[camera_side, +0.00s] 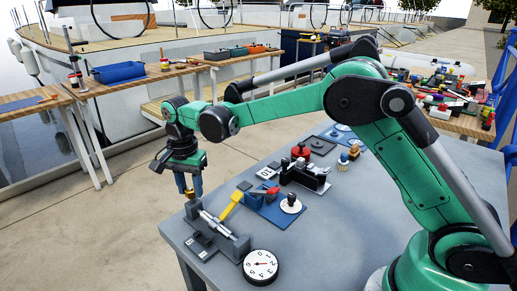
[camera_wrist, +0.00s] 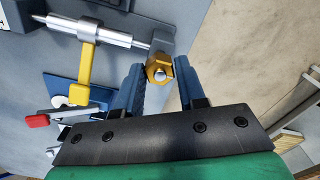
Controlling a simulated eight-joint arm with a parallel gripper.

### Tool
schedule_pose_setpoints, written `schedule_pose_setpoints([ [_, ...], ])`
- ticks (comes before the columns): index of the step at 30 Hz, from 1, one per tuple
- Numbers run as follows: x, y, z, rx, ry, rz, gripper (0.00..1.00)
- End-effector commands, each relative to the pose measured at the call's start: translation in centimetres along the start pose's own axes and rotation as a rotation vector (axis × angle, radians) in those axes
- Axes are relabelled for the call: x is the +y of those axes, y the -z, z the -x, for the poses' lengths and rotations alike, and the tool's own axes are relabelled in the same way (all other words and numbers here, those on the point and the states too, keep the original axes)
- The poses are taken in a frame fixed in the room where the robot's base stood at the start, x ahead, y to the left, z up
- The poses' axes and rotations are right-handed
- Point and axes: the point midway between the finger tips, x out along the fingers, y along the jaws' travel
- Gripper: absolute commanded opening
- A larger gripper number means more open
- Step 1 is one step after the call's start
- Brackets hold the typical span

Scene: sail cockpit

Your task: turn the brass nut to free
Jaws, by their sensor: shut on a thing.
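The brass nut (camera_wrist: 158,69) shows in the wrist view at the end of a bracket beside a silver rod (camera_wrist: 115,38). A round pale stud end shows in its middle. My gripper (camera_wrist: 161,74) has one finger on each side of the nut and is shut on it. In the side view my gripper (camera_side: 189,191) points down at the left corner of the grey table, by the fixture with the silver rod (camera_side: 217,226).
A yellow lever (camera_side: 231,204) rises from the fixture, close to my gripper. A white dial (camera_side: 261,266) lies at the table's front edge. A blue plate (camera_side: 283,214), a black block (camera_side: 303,175) and small parts stand farther back. The floor left of the table (camera_side: 90,230) is clear.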

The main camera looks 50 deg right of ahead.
Motion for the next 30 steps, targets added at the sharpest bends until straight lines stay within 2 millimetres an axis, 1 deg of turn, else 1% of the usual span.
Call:
schedule_pose_setpoints([
  [5, 0.01, 0.00, 0.04, 0.000, -0.001, 0.053, 0.00],
  [11, 0.01, 0.00, 0.04, 0.000, -0.001, 0.182, 0.00],
  [30, 0.01, 0.00, 0.06, 0.000, -0.001, 0.782, 0.00],
])
